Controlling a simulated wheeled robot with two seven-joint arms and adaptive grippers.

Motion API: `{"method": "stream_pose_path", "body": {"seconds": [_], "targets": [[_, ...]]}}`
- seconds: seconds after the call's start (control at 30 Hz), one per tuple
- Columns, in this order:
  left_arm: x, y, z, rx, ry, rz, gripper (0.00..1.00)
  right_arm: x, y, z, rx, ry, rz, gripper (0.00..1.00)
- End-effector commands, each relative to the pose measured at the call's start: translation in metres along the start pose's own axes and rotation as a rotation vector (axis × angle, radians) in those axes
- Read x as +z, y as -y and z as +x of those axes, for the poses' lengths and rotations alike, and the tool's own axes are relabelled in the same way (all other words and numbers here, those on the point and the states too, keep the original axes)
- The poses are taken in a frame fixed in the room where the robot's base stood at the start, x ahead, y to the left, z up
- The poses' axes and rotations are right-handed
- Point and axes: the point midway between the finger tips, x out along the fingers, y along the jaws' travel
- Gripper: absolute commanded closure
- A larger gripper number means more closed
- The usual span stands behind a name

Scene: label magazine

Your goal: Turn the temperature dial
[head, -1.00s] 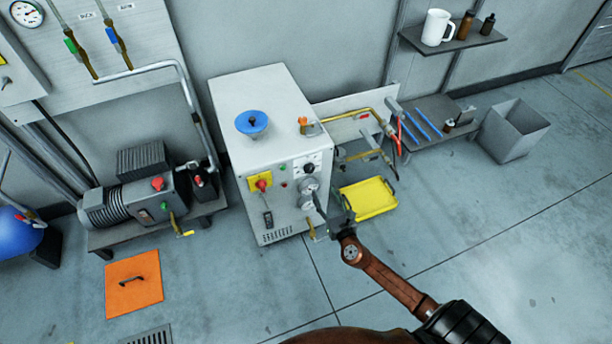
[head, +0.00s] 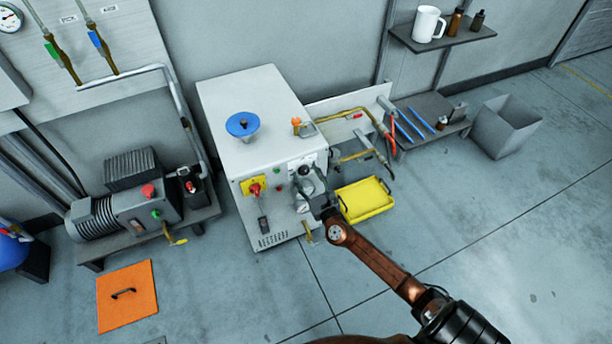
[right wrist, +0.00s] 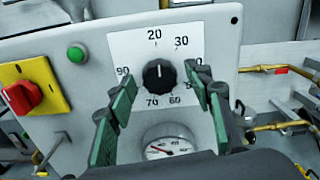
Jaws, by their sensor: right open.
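The temperature dial is a black knob (right wrist: 159,75) on a white scale plate (right wrist: 195,39) marked with numbers; its white pointer line points up, towards the 20. In the head view the knob (head: 304,171) sits high on the front of the white cabinet (head: 222,115), partly beside my gripper. My right gripper (right wrist: 163,98) is open, with its green-padded fingers on either side of the knob and apart from it in the right wrist view. In the head view the right gripper (head: 318,194) is in front of the panel. My left gripper is not in view.
Below the dial is a round gauge (right wrist: 168,147). Left of it are a green button (right wrist: 77,54) and a red switch (right wrist: 20,97) on a yellow plate. A yellow tray (head: 366,200) and brass pipes (head: 355,124) are to the right. A blue funnel (head: 242,125) stands on the cabinet.

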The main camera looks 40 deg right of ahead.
Motion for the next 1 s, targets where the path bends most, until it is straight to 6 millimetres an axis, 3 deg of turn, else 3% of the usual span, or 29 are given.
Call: {"method": "stream_pose_path", "body": {"seconds": [0.07,0.67,1.0], "targets": [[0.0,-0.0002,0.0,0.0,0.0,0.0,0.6,0.0,-0.0001,-0.0002,0.0,0.0,0.001,0.53],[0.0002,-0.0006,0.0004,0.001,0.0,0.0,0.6,-0.0004,-0.0004,-0.0005,0.001,-0.001,0.001,0.94],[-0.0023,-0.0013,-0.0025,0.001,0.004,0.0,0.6,-0.0017,-0.0007,-0.0007,0.001,-0.001,0.047,0.95]]}}
